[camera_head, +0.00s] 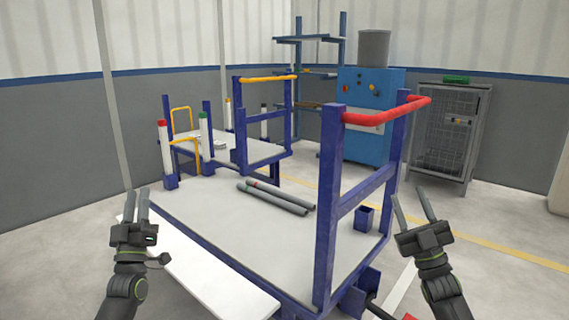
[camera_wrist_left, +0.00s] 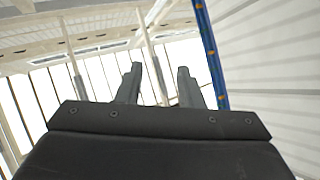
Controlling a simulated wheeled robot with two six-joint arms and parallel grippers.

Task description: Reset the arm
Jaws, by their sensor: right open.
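My left gripper (camera_head: 141,204) is raised at the left of the head view, beside the cart's near left edge. Its two fingers point up and stand apart with nothing between them, as the left wrist view (camera_wrist_left: 158,78) also shows. My right gripper (camera_head: 411,204) is raised at the right, beside the red-railed end of the cart. Its fingers are spread and empty. Two grey pipes (camera_head: 275,201) lie side by side on the flat cart top (camera_head: 210,213), apart from both grippers.
The cart's blue posts and red rail (camera_head: 388,110) rise between my grippers. A white board (camera_head: 212,277) runs along its near side. Upright posts with red (camera_head: 164,145) and green (camera_head: 204,135) tops stand behind. A blue cabinet (camera_head: 368,145) and wire cage (camera_head: 447,135) stand farther back.

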